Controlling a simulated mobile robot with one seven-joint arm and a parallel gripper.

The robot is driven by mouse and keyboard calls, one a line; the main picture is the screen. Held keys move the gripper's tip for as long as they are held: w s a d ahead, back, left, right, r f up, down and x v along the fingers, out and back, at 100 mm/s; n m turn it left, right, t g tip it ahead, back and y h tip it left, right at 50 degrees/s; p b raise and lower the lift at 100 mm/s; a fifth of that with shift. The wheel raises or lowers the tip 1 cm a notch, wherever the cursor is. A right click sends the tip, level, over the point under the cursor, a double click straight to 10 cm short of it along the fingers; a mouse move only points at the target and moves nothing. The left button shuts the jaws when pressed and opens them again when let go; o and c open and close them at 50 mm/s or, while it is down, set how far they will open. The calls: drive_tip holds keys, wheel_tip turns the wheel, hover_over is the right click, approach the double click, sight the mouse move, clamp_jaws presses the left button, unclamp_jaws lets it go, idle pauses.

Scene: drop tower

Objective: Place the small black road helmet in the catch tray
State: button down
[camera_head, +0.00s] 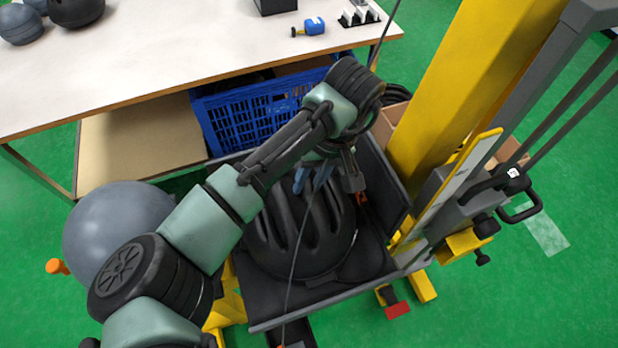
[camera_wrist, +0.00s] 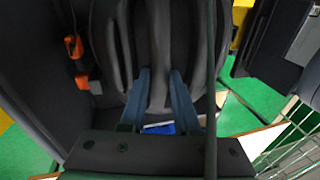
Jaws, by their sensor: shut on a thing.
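The black road helmet (camera_head: 290,245), ribbed with long vents, is in the dark-lined catch tray (camera_head: 375,262), shell side up; whether it rests fully on the tray floor I cannot tell. My gripper (camera_head: 318,182) reaches down onto the helmet's far side, partly hidden by my own wrist. In the wrist view the blue fingers of my gripper (camera_wrist: 162,85) are shut on a rib of the helmet (camera_wrist: 110,40). The tray's upright wall (camera_head: 385,185) stands to the right of the helmet.
A yellow column (camera_head: 465,85) and grey rails rise right of the tray. A workbench (camera_head: 160,60) with a blue tape measure (camera_head: 314,26) and round helmets stands behind, a blue crate (camera_head: 240,120) beneath it. A grey ball-like object (camera_head: 115,225) is at left.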

drive_tip(key=c, duration=0.6)
unclamp_jaws()
drive_tip(key=shift+f, duration=0.1)
drive_tip(key=shift+c, duration=0.2)
drive_tip(key=p+v, duration=0.1)
drive_tip(key=v, duration=1.1)
drive_tip(key=shift+p, duration=0.35)
